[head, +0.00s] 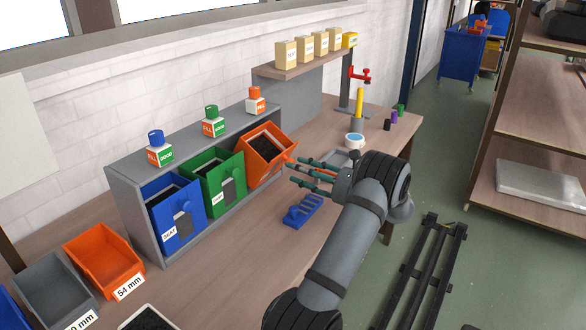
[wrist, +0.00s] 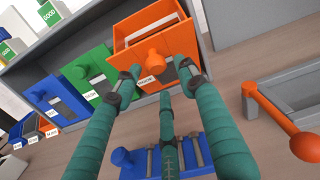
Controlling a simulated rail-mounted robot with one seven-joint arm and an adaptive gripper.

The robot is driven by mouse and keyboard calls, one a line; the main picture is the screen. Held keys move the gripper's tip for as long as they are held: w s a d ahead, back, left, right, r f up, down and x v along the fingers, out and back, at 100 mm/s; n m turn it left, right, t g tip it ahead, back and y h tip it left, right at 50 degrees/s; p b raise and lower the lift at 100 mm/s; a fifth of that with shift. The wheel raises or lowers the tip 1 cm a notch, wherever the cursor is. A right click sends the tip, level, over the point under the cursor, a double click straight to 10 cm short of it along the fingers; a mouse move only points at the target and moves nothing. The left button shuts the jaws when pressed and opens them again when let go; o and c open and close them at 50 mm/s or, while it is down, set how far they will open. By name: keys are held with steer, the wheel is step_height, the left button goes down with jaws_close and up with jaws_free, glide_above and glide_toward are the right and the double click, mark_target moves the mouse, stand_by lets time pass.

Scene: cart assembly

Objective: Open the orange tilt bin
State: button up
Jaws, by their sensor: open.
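The orange tilt bin (head: 262,163) sits at the right end of the grey bin rack (head: 138,222). It is tilted out further than its neighbours, and its top opening with dark contents shows. In the wrist view the orange bin (wrist: 137,32) has a round orange knob (wrist: 150,62) on its front. My gripper (head: 296,172) is in front of this bin. Its green fingers are spread open in the wrist view (wrist: 160,80), with the knob just beyond and between the tips. I cannot tell whether a finger touches the bin.
Green (head: 216,181) and blue (head: 175,215) tilt bins stand left of the orange one. A blue slotted block (head: 302,212) lies on the bench below my gripper. Labelled cubes stand on the rack.

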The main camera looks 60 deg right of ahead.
steer(key=s, duration=0.9)
steer(key=shift+s, duration=0.1)
